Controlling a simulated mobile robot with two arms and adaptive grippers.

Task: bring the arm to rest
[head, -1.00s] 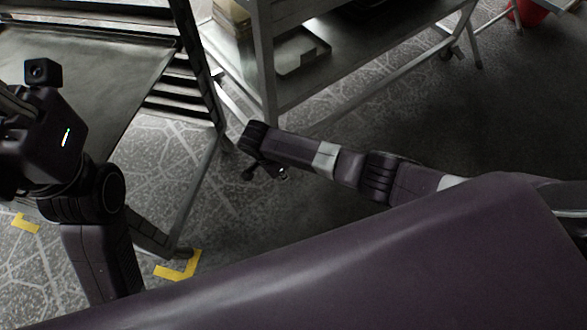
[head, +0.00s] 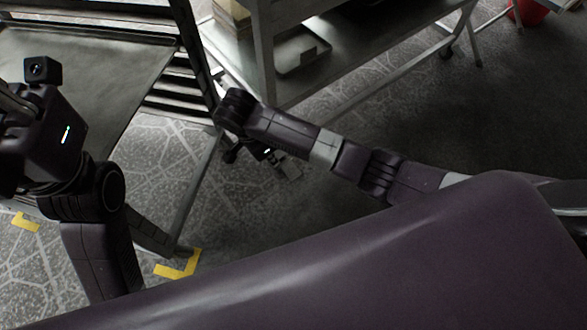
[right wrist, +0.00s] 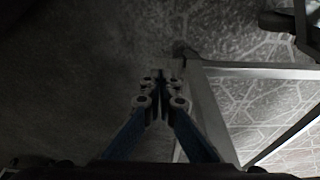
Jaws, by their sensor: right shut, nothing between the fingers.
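My right gripper (head: 288,166) hangs below the bent end of my right arm in the head view, in front of the wheeled metal table. In the right wrist view its two fingers (right wrist: 159,82) are together with nothing between them, pointing over the floor and a metal frame. My left arm stands at the left of the head view with its wrist housing by the metal tray rack; the left gripper's fingers do not show.
A metal rack (head: 182,100) with tray slots stands at the left, its leg near yellow floor tape (head: 180,266). A metal table (head: 350,75) with a lower shelf stands at the back. A red bucket (head: 528,12) is at the far right. Patterned floor lies between them.

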